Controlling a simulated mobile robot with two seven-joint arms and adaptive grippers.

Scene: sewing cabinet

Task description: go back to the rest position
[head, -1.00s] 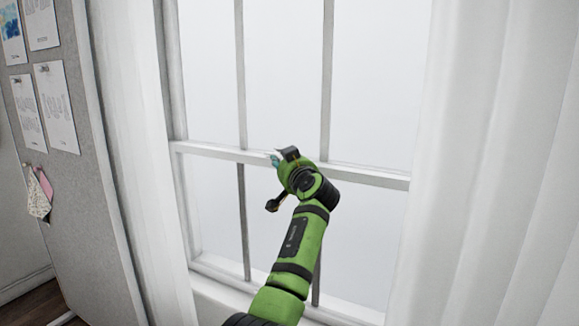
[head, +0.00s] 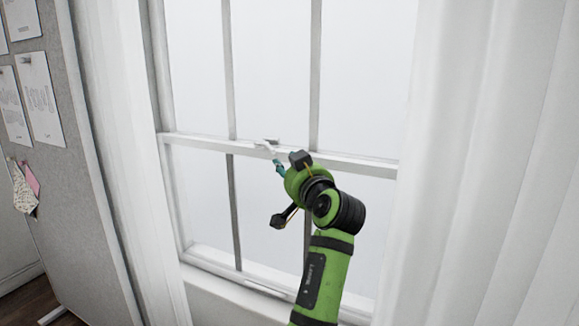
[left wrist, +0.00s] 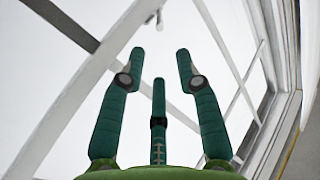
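My left arm reaches up from the bottom of the head view, and my left gripper (head: 278,166) is in front of the window's middle rail. Its teal fingers are mostly hidden behind my green wrist. In the left wrist view my left gripper (left wrist: 160,62) has its fingers spread, with nothing between them. A small white window latch (head: 268,144) sits on the middle rail, just above and left of the fingertips. The fingers look apart from it. My right gripper is in neither view.
The white-framed window (head: 365,166) fills the middle. A grey pinboard (head: 75,200) with papers stands at far left. A pale sill (head: 235,300) runs below.

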